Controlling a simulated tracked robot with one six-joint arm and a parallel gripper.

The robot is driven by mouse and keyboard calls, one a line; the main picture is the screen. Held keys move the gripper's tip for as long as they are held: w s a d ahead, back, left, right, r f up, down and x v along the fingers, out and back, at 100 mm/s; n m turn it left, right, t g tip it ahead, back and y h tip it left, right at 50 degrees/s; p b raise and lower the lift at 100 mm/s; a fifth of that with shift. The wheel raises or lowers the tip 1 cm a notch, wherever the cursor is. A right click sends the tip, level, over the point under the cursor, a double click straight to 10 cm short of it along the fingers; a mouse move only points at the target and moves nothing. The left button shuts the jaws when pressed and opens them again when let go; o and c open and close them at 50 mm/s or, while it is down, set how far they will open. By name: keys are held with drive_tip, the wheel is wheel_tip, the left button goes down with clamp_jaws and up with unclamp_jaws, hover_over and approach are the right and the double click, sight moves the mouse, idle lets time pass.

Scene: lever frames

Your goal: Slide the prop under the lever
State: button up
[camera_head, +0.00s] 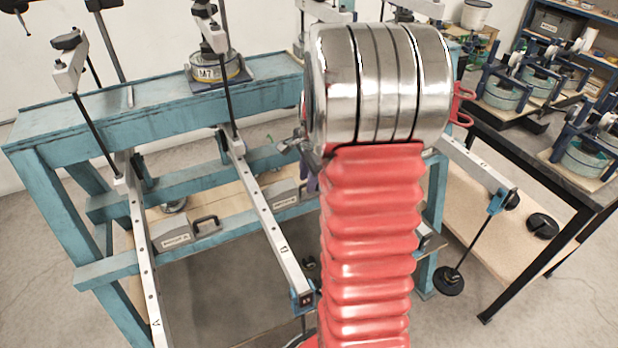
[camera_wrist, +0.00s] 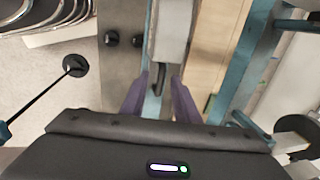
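The teal frame (camera_head: 150,120) carries several pale metal levers, including a left lever (camera_head: 142,250), a middle lever (camera_head: 262,210) and a right lever (camera_head: 480,172). A grey block with a black handle, seemingly a prop (camera_head: 170,236), sits low at the left. A second grey block (camera_head: 283,196) sits near the middle. In the wrist view, a grey block (camera_wrist: 172,32) has its black handle (camera_wrist: 158,72) between the purple fingers of my gripper (camera_wrist: 159,80). The fingers are apart, with gaps beside the handle. My red arm hides most of the gripper in the head view.
A black weight (camera_head: 448,281) hangs on a rod from the right lever; a black disc (camera_head: 542,226) lies on the board nearby. A dark table (camera_head: 530,150) with small blue lever frames stands at the right. Bare floor (camera_head: 570,300) shows at lower right.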

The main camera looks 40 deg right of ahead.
drive_tip(key=shift+c, duration=0.5)
clamp_jaws()
